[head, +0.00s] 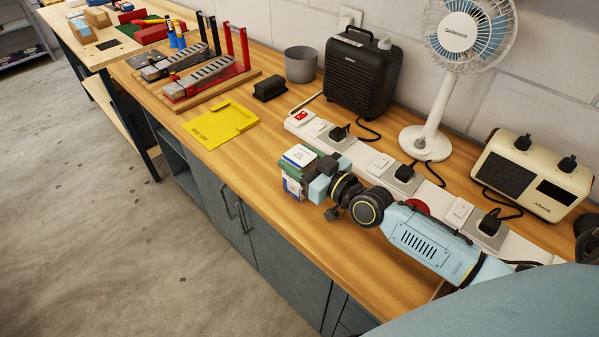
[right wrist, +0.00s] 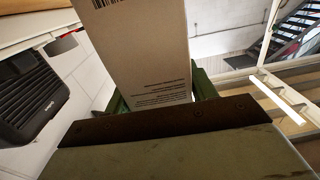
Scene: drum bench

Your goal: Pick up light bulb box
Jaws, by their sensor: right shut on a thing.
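The light bulb box (head: 299,156) is a small box with a white and blue face in the head view. My right gripper (head: 306,172) is shut around it near the bench's front edge. In the right wrist view the box (right wrist: 145,50) shows a brown cardboard side with a barcode and small print, between green fingers. Part of the box is hidden by the gripper. I cannot tell whether it touches the bench top. My left gripper is not in view.
A white power strip (head: 374,161) with black plugs runs behind my right arm. A yellow tray (head: 222,124), a black box (head: 269,88), a grey cup (head: 300,65), a black heater (head: 362,72), a fan (head: 432,130) and a cream radio-like unit (head: 535,176) stand on the wooden bench.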

